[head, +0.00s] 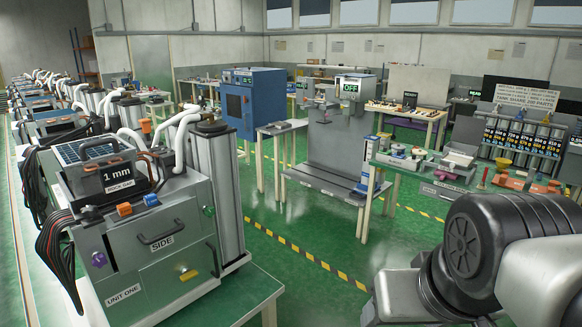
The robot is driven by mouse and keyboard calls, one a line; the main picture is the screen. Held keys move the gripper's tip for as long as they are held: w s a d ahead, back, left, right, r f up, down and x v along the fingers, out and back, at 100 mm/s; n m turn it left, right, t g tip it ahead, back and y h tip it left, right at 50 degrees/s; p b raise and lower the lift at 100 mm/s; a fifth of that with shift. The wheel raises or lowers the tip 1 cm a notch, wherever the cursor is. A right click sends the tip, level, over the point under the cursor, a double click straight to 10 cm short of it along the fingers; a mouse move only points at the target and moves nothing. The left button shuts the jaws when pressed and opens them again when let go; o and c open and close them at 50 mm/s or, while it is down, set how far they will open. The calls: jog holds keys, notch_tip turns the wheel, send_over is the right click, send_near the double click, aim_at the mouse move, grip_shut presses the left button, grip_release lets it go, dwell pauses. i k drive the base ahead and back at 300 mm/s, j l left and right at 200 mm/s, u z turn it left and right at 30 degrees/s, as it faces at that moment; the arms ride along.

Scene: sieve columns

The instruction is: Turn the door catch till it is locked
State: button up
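A grey cabinet labelled UNIT ONE (124,293) stands on the table at the left. Its front face has a panel with a dark bar handle (160,241) above a SIDE label (162,259). A yellow knob (189,275) sits low on this face. A purple knob (99,260) is on the narrower left face, and a green knob (209,211) is near the right edge. I cannot tell which of these is the door catch, or whether it is locked. My arm shows at the lower right, well apart from the cabinet. My gripper is out of view.
Green floor (300,290) lies between cabinet and my arm. A grey OFF machine (337,140) and workbenches stand behind.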

aim_at(187, 274)
jog(key=j+u, duration=0.2)
jog(key=u, duration=0.9)
